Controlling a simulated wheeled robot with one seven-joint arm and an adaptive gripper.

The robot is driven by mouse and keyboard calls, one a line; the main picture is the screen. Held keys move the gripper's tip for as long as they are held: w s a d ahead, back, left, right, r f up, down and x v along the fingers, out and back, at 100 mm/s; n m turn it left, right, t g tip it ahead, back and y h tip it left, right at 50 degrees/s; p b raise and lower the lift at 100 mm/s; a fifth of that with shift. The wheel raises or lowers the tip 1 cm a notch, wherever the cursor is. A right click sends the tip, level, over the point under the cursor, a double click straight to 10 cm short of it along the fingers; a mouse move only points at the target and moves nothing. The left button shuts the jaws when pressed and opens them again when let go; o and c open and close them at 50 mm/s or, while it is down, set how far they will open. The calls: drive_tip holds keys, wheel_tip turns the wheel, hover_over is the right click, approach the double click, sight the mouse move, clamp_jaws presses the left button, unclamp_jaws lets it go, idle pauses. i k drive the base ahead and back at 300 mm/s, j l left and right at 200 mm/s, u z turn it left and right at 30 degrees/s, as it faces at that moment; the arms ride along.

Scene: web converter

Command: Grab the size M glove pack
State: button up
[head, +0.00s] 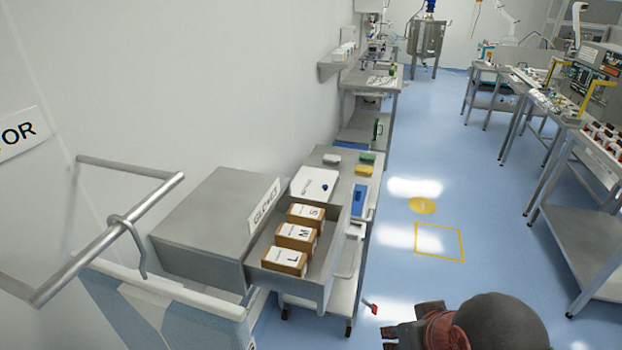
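The size M glove pack (297,236) is a brown box with a white top marked M. It lies in an open metal drawer (318,285) labelled GLOVES, between the S pack (306,214) and the L pack (285,260). My gripper (402,325), dark with red parts behind it, is at the bottom edge, right of the drawer and apart from the packs. Its fingers are only partly clear, so I cannot tell whether it is open or shut. I see no pack at it.
A grey cabinet body (205,225) stands left of the drawer, with a metal rail (110,235) in front. A cart (340,190) with small items is behind. Benches (590,225) line the right side.

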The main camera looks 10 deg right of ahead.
sight(301, 238)
drive_tip(key=l+u, duration=0.25)
drive_tip(key=i+l, duration=0.7)
drive_tip(key=l, duration=0.2)
drive_tip(key=i+l+u, duration=0.1)
drive_tip(key=u, duration=0.3)
drive_tip(key=l+u, duration=0.15)
drive_tip(key=u, duration=0.2)
drive_tip(key=i+l+u, duration=0.1)
drive_tip(key=u, duration=0.3)
drive_tip(key=l+u, duration=0.35)
drive_tip(key=j, duration=0.1)
